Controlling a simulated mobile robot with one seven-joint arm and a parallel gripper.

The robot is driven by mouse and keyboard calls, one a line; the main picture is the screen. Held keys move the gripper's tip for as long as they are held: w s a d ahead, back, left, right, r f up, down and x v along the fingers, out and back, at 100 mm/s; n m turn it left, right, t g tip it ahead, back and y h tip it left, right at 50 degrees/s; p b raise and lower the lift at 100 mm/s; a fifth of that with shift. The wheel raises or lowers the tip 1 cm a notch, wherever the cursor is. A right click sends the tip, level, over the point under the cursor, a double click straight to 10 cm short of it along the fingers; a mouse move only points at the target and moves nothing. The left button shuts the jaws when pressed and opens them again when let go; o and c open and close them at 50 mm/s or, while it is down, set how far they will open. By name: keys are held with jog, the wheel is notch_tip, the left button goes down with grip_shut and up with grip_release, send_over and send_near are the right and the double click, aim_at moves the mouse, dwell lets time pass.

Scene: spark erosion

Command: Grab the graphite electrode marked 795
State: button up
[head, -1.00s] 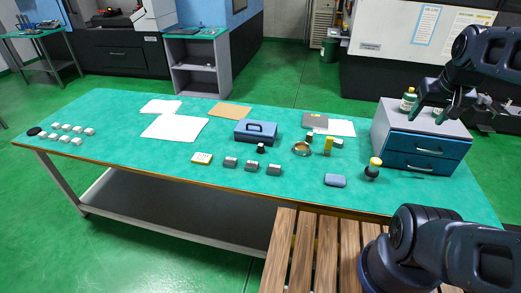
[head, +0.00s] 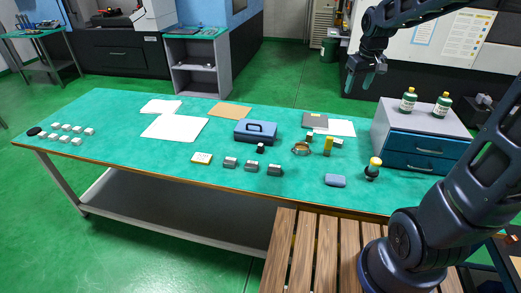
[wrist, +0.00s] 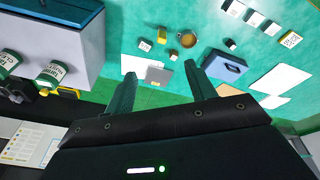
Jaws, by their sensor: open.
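Three small dark grey blocks with pale tops, which look like the electrodes, stand in a row near the table's front edge: a left block (head: 230,162), a middle block (head: 252,166) and a right block (head: 274,170). They also show at the top right of the wrist view, for example the middle block (wrist: 254,19). Their markings are too small to read. My gripper (head: 359,80) is open and empty, pointing down, high above and far to the right of the blocks. Its two fingers (wrist: 161,76) show apart in the wrist view.
A blue case (head: 255,133), a brass ring (head: 301,149), a yellow cylinder (head: 328,146) and a drawer cabinet (head: 421,143) with bottles stand beyond or right. Several pale blocks (head: 66,127) stand far left.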

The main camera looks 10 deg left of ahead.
jog(key=w+a+f+n, duration=0.2)
jog(key=w+a+f, duration=0.25)
jog(key=a, duration=0.35)
jog(key=n+g, duration=0.3)
jog(key=n, duration=0.3)
send_near(260, 145)
jog(key=shift+a+h, duration=0.3)
jog(key=shift+a, duration=0.05)
notch_tip(260, 145, down, 11)
jog(key=shift+d+r, duration=0.1)
jog(key=shift+r, duration=0.1)
jog(key=c, duration=1.1)
